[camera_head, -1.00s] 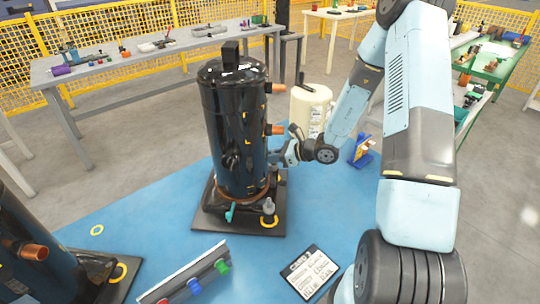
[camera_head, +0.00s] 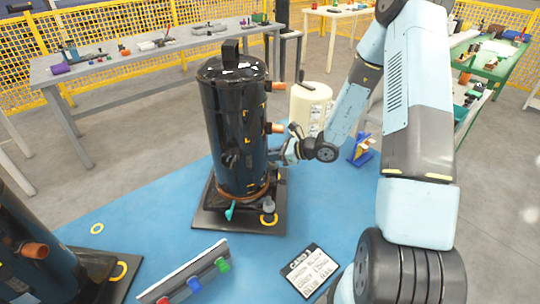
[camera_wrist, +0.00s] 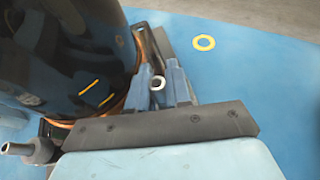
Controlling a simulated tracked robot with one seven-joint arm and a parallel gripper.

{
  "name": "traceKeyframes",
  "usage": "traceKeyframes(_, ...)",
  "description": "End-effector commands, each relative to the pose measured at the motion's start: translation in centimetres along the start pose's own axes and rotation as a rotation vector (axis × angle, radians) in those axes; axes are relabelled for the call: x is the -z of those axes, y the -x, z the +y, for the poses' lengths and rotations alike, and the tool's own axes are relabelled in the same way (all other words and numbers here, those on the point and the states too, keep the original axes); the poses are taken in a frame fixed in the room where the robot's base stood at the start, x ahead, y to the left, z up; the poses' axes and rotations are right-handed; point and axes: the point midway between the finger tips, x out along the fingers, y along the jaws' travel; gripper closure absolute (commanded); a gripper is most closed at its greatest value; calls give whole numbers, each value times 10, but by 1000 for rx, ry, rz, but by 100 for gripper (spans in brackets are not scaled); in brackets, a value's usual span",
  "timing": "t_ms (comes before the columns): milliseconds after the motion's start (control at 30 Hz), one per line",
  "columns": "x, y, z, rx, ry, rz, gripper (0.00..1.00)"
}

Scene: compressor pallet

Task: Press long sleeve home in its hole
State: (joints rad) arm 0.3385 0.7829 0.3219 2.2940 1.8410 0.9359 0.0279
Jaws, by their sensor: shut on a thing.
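The black compressor (camera_head: 237,130) stands upright on a dark square base plate (camera_head: 212,217). My gripper (camera_head: 280,157) is low behind the compressor's right side, near the plate's far right corner, and its tips are partly hidden in the head view. In the wrist view my gripper (camera_wrist: 160,85) is shut on a pale metal sleeve (camera_wrist: 158,82), whose round open end shows between the fingers. I cannot tell how deep the sleeve sits in its hole. A grey sleeve-like post (camera_head: 269,205) stands at the near right corner of the plate, by a yellow ring.
Copper stubs (camera_head: 276,128) stick out from the compressor close to my arm. A second compressor (camera_head: 35,255) stands at lower left. A rack with coloured pieces (camera_head: 185,275) and a label board (camera_head: 310,272) lie in front.

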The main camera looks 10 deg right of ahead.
Motion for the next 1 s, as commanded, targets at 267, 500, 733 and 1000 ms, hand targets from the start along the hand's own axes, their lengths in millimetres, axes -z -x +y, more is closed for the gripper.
traceKeyframes(267,0,0,0,0,0,0,100)
traceKeyframes(500,0,0,0,0,0,0,100)
traceKeyframes(733,3,-1,0,0,0,0,100)
traceKeyframes(1000,8,-3,0,0,-1,-1,100)
